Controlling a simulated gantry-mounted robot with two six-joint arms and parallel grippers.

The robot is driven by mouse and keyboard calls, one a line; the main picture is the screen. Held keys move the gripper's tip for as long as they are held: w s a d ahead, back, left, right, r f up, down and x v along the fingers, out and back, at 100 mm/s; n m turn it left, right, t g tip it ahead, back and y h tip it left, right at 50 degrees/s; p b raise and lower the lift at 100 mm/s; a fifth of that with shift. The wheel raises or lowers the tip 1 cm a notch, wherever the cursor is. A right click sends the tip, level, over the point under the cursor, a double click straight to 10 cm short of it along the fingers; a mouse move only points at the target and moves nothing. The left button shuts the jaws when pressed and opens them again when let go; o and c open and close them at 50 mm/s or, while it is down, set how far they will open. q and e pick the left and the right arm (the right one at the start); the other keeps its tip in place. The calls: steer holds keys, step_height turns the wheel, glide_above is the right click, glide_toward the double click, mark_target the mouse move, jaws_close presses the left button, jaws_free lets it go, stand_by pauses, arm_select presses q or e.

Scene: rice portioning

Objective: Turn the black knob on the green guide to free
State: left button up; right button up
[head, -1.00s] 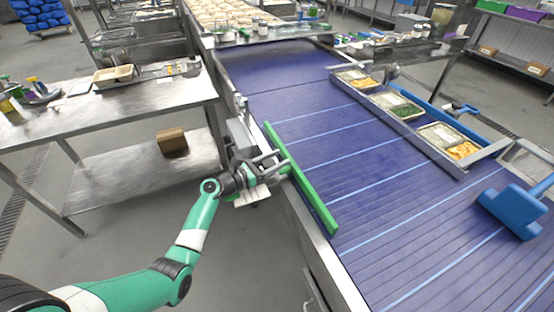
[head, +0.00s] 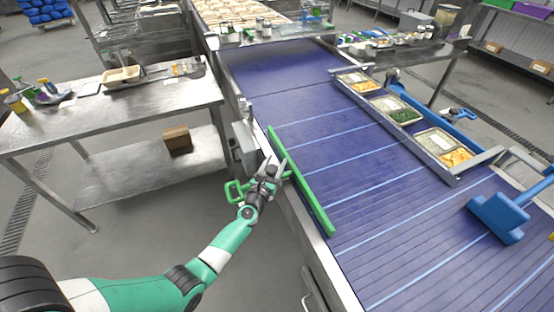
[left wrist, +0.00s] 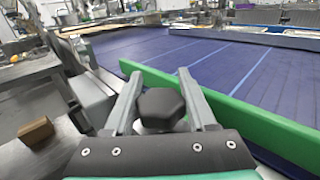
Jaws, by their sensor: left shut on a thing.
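The green guide (head: 308,196) is a long straight bar along the left edge of the blue conveyor. In the left wrist view the green guide (left wrist: 235,113) runs from upper middle to lower right, beyond the fingers. The black knob (left wrist: 160,107) is faceted and sits between the two grey fingers of my left gripper (left wrist: 162,82). My left gripper (head: 272,163) is shut on the knob beside the conveyor's left rail. In the head view the gripper mostly hides the knob. My right gripper is out of view.
A grey box (head: 244,146) stands on the rail just past the gripper. A steel table (head: 120,115) is at left. Food trays (head: 443,146) line the conveyor's right side, and a blue tool (head: 497,218) is at lower right. The belt (head: 340,150) near the guide is clear.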

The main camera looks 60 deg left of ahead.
arm_select(q)
steer(key=shift+a+n+g+y, duration=0.1)
steer(key=shift+n+g+y, duration=0.8)
steer(key=shift+g+y, duration=0.1)
steer(key=n+g+y, duration=0.1)
steer(key=n+g+b, duration=0.1)
steer(key=shift+s+a+f+g+y+b, duration=0.2)
steer(key=shift+s+g+y+b, duration=0.1)
steer(key=shift+y, duration=0.1)
steer(key=n+g+b, duration=0.2)
steer(key=g+b, duration=0.1)
steer(key=b, duration=0.2)
steer(key=s+n+g+y+b, duration=0.1)
steer(key=n+g+b, duration=0.1)
steer(key=g+b, duration=0.2)
steer(key=s+n+g+y+b, duration=0.1)
steer(key=n+g+b, duration=0.2)
steer(key=b, duration=0.3)
steer(key=shift+a+f+g+b, duration=0.2)
steer(key=shift+g+b, duration=0.1)
steer(key=shift+g, duration=0.2)
steer(key=shift+s+r+n+g+b, duration=0.1)
steer(key=shift+r+n+g+b, duration=0.15)
steer(key=shift+n+g+b, duration=0.25)
steer(key=shift+r, duration=0.1)
steer(key=o, duration=1.4)
steer(key=shift+c, duration=0.2)
steer(key=shift+r, duration=0.1)
